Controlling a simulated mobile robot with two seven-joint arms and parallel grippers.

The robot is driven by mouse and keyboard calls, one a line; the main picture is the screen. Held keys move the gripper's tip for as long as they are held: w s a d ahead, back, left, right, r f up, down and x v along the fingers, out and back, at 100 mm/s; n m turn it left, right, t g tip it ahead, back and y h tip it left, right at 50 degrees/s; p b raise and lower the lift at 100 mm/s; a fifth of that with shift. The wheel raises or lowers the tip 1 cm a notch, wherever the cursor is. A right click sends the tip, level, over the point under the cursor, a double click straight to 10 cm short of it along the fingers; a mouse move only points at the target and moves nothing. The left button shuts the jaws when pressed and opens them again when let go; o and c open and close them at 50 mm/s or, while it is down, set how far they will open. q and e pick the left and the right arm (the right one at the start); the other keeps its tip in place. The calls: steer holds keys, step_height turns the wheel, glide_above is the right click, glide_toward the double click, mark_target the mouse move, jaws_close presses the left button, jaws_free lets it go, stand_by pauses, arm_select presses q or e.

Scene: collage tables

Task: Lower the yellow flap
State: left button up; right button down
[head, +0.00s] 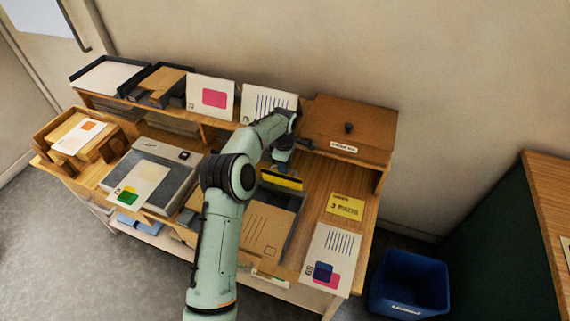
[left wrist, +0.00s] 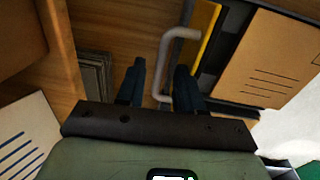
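The yellow flap (head: 282,180) stands at the back end of a grey-sided holder on the table, behind a brown envelope (head: 265,228). In the left wrist view the flap is a narrow yellow strip (left wrist: 208,42) at the top right, with a bent grey handle (left wrist: 182,33) beside it. My left gripper (head: 283,158) is just above and behind the flap in the head view. In the left wrist view its fingers (left wrist: 160,68) are apart, and the handle's lower end lies between them, nearer the right finger. Contact cannot be told. My right gripper is not in view.
A raised shelf behind holds black trays (head: 112,74), printed cards (head: 211,97) and a brown lidded box (head: 348,128). A grey scale-like device (head: 150,175) is to the left. A yellow note (head: 345,206) and printed card (head: 328,258) lie right. A blue bin (head: 410,283) stands on the floor.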

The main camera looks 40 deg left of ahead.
arm_select(q)
jaws_close()
stand_by(1.4)
